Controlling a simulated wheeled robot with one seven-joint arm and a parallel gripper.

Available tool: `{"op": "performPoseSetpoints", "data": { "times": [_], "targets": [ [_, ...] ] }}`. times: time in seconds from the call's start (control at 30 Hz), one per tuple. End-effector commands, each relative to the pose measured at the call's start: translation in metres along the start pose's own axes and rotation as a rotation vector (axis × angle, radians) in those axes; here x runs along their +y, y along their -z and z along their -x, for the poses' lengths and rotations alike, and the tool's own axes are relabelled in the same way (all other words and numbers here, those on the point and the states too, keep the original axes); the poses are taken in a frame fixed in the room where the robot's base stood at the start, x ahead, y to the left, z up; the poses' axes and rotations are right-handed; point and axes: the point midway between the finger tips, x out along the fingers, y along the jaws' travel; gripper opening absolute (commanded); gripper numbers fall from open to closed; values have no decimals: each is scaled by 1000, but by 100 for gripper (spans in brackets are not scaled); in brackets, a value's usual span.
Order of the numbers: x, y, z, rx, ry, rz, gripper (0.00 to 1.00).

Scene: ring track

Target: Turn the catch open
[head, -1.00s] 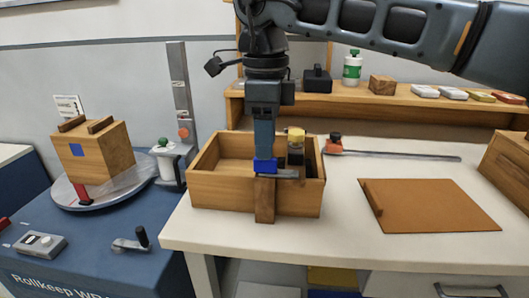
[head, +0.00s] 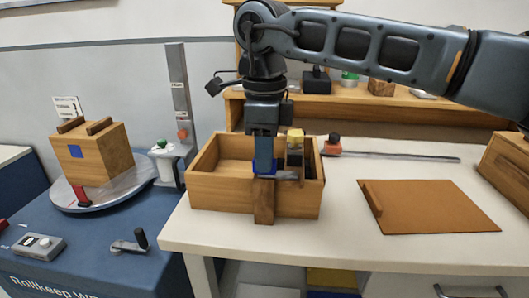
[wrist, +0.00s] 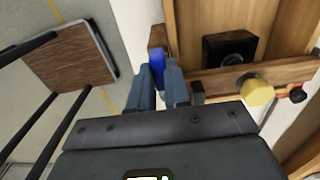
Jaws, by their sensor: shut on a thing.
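A wooden box (head: 212,195) stands on the near left of the white worktop, with a wooden upright strip (head: 264,205) on its front wall. A blue piece, which looks like the catch's grip (wrist: 157,68), sits at the top of this strip, with a grey bar (head: 285,175) reaching right from it. My gripper (head: 264,165) points down from above and is shut on the blue piece. The wrist view shows the blue piece between the two fingers, which partly hide it. The catch's exact angle is hard to tell.
A black block with a yellow knob (head: 294,138) stands inside the box, close right of my gripper. A brown board (head: 435,206) lies on the worktop to the right. A turntable (head: 110,190) bearing a wooden block is at left. A shelf (head: 300,112) runs behind.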

Motion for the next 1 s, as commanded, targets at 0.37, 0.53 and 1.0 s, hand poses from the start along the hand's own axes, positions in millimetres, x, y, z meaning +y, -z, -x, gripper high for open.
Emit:
{"op": "performPoseSetpoints", "data": {
  "times": [0.37,0.53,1.0],
  "targets": [
    [0,0,0,1,-1,-13,0],
    [0,0,1,2,0,-67,0],
    [0,0,2,1,1,-450,0]
  ]
}}
